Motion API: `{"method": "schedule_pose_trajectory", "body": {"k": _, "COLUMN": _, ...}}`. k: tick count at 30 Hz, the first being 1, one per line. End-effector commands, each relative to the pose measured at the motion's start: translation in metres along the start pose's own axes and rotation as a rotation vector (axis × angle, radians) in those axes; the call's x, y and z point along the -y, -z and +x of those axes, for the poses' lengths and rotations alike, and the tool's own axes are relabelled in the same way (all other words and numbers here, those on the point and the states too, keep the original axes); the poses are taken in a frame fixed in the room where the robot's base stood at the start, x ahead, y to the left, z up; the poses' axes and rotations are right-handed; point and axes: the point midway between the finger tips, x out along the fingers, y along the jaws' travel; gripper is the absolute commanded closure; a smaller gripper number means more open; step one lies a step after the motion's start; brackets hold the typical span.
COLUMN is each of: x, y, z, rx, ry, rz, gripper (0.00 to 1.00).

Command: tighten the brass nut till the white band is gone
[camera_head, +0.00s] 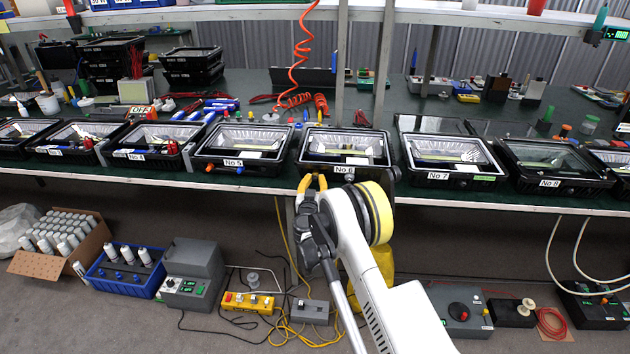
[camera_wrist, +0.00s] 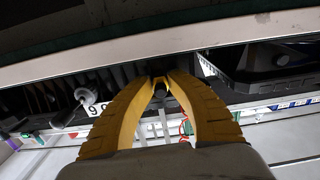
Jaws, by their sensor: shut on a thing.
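My gripper (camera_head: 313,180) is at the front edge of the housing labelled No 6 (camera_head: 347,170), just left of its label. Its yellow fingers are shut on a small part at that edge, at the place of the brass nut. In the wrist view the fingertips (camera_wrist: 160,80) converge on this part, which looks small and dark between them. The fingers cover most of the nut, and I cannot make out its brass colour. The white band cannot be seen in either view.
Housings No 5 (camera_head: 242,148) and No 7 (camera_head: 452,160) stand close on either side along the bench edge. A coiled orange hose (camera_head: 302,60) hangs behind. Below are a grey control box (camera_head: 192,274), a yellow switch box (camera_head: 248,302) and loose cables on the floor.

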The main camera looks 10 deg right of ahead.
Motion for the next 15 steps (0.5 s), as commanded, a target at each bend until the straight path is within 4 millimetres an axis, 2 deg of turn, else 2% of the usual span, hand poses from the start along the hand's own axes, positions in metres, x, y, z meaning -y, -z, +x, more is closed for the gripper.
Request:
{"method": "schedule_pose_trajectory", "body": {"k": 2, "x": 0.0003, "y": 0.0007, "z": 0.0005, "rx": 0.0, "ry": 0.001, "rz": -0.001, "gripper": 1.0}}
{"method": "schedule_pose_trajectory", "body": {"k": 3, "x": 0.0002, "y": 0.0007, "z": 0.0005, "rx": 0.0, "ry": 0.001, "rz": -0.001, "gripper": 0.7}}
{"method": "schedule_pose_trajectory", "body": {"k": 5, "x": 0.0002, "y": 0.0007, "z": 0.0004, "rx": 0.0, "ry": 0.001, "rz": -0.001, "gripper": 0.56}}
{"method": "schedule_pose_trajectory", "body": {"k": 15, "x": 0.0003, "y": 0.0003, "z": -0.0025, "rx": 0.0, "ry": 0.0, "rz": -0.001, "gripper": 0.56}}
